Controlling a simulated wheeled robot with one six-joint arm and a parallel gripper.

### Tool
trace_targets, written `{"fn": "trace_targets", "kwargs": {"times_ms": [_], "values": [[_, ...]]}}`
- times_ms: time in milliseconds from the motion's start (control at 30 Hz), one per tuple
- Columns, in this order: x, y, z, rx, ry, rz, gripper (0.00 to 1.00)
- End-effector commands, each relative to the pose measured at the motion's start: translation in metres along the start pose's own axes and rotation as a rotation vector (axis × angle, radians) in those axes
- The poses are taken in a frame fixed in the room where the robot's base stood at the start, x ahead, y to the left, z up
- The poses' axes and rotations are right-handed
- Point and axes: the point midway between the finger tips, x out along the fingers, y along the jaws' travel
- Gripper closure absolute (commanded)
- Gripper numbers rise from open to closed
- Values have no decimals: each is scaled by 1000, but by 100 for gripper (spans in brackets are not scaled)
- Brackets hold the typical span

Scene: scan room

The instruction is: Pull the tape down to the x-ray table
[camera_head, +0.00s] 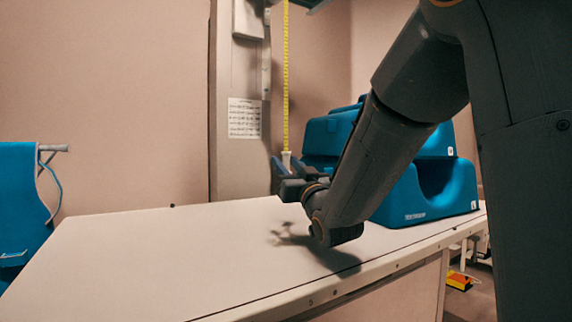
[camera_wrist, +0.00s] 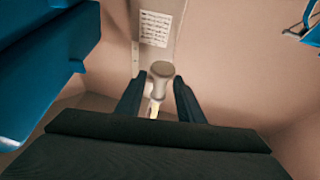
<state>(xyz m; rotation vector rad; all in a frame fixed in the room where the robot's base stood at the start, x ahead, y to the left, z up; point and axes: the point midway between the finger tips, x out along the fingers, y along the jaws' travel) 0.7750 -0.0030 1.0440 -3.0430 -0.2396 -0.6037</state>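The yellow tape (camera_head: 286,80) hangs straight down beside the upright column in the head view. Its pale end piece (camera_head: 286,158) is at the bottom, just above the x-ray table (camera_head: 150,265). In the wrist view the grey knob-shaped end piece (camera_wrist: 161,72) is between my two dark fingers, with a gap visible on each side. My gripper (camera_head: 285,170) is at the tape's lower end, low over the far side of the table. Its fingers (camera_wrist: 160,100) are apart. Whether either finger touches the end piece cannot be made out.
Blue foam supports (camera_head: 435,190) are stacked on the table right of my gripper; they also show at left in the wrist view (camera_wrist: 40,60). A grey column (camera_head: 236,120) with a printed sheet (camera_head: 244,118) stands behind. A blue chair-like item (camera_head: 20,200) is at left. The table's left part is clear.

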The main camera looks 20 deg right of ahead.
Motion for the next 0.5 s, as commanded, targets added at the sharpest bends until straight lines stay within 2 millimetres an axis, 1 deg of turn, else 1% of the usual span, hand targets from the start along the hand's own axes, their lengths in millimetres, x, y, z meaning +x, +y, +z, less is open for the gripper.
{"fn": "trace_targets", "kwargs": {"times_ms": [133, 500], "values": [[-24, 0, -1, 0, -2, 1, 66], [-100, 0, -34, -1, 0, 2, 66]]}}
